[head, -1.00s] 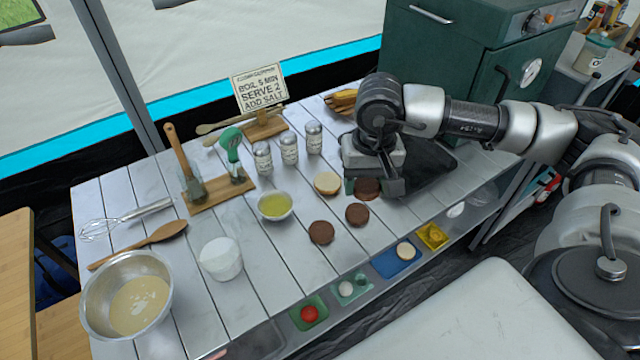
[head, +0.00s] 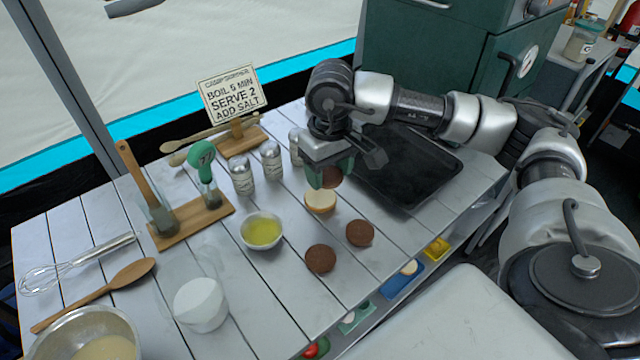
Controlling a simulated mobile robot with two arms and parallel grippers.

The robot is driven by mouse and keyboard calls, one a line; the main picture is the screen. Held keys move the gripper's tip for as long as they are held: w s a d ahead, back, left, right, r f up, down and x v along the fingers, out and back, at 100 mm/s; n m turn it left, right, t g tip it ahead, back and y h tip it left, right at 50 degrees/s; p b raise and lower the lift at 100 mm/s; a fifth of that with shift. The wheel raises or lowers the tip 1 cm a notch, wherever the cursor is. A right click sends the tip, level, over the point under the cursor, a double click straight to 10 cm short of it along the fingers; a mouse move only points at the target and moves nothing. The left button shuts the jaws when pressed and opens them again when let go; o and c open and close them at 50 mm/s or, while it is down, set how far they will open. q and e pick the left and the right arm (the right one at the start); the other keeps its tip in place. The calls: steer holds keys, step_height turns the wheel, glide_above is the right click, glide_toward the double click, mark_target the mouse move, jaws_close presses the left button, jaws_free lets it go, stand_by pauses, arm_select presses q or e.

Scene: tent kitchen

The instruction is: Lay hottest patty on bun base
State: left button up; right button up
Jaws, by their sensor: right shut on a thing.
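My right gripper (head: 325,175) is shut on a brown patty (head: 332,178), partly hidden by the gripper. It holds the patty just behind and slightly right of the pale bun base (head: 320,202), overlapping its back edge in the picture. I cannot tell whether patty and bun touch. Two more brown patties lie on the white plank table: one (head: 320,259) in front of the bun, the other (head: 360,233) to its right. A green-handled thermometer-like tool (head: 203,160) stands on a wooden holder at the left. My left gripper is not in view.
Three shakers (head: 271,162) stand behind the bun, one partly hidden by my arm. A bowl of yellow liquid (head: 262,231) sits to its left. A dark tray (head: 410,165) lies right.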

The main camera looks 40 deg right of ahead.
mark_target(320, 197)
steer(key=shift+w+a+f, duration=0.45)
steer(key=shift+w, duration=0.2)
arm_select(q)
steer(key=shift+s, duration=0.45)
arm_select(e)
steer(key=shift+f, duration=2.05)
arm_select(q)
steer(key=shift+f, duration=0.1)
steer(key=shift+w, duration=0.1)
